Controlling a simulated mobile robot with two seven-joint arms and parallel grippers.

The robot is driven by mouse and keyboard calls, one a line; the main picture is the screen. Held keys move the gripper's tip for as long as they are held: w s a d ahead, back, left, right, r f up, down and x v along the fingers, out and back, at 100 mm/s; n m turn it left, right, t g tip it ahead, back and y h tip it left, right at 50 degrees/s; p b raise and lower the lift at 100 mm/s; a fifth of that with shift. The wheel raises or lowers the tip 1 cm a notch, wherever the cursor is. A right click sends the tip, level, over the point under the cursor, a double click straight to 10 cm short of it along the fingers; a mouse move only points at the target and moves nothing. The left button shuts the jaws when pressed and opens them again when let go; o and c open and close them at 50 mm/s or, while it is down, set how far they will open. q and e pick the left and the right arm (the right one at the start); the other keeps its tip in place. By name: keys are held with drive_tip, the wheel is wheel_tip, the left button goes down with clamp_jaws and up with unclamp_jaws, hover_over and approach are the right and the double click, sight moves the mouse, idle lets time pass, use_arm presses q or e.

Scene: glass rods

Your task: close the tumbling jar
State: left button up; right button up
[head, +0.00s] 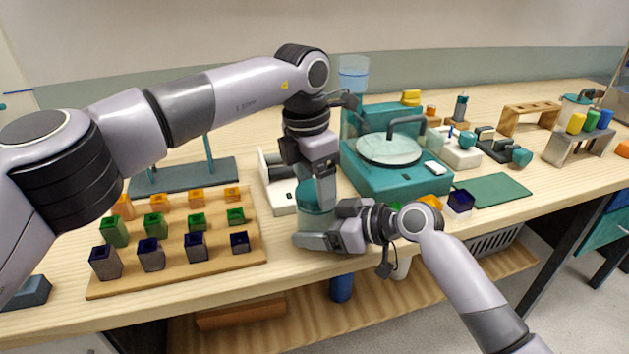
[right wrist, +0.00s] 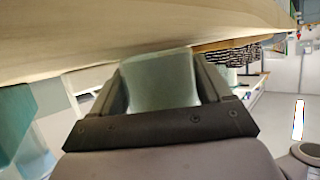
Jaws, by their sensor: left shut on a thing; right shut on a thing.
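The tumbling jar (head: 313,222) stands near the front edge of the table, a translucent grey-green body with a teal lid (head: 312,195) at its top. My left gripper (head: 324,196) points straight down from above and is shut on the lid. My right gripper (head: 318,240) comes in from the right, low down, and is shut on the jar's body. In the right wrist view the jar body (right wrist: 160,80) sits between the two fingers. The grippers and arms hide part of the jar, and I cannot tell whether the lid is fully seated.
A wooden board (head: 180,272) with rows of orange, green and dark cups is on the left. A white device (head: 280,190) stands just behind the jar. A teal machine (head: 400,180) with a round clear lid is to the right. A green mat (head: 493,190) lies farther right.

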use_arm(q)
drive_tip(key=shift+s+d+f, duration=0.2)
drive_tip(key=shift+s+f, duration=0.1)
drive_tip(key=shift+f, duration=0.15)
drive_tip(key=shift+s+d+f, duration=0.15)
drive_tip(key=shift+s+f, duration=0.1)
drive_tip(key=shift+f, duration=0.2)
use_arm(e)
drive_tip(key=shift+w+a+r, duration=0.1)
drive_tip(key=shift+w+r, duration=0.05)
drive_tip(key=shift+r, duration=0.45)
drive_tip(key=shift+w+a+r, duration=0.1)
drive_tip(key=shift+r, duration=0.45)
use_arm(q)
drive_tip(key=o, duration=0.7)
wheel_tip(320, 180, up, 3)
drive_tip(key=shift+a+r, duration=0.15)
drive_tip(key=shift+r, duration=0.05)
use_arm(e)
drive_tip(key=shift+d+f, duration=0.1)
use_arm(q)
drive_tip(key=shift+r, duration=0.4)
use_arm(e)
drive_tip(key=shift+w+d+f, duration=0.1)
drive_tip(key=shift+f, duration=0.1)
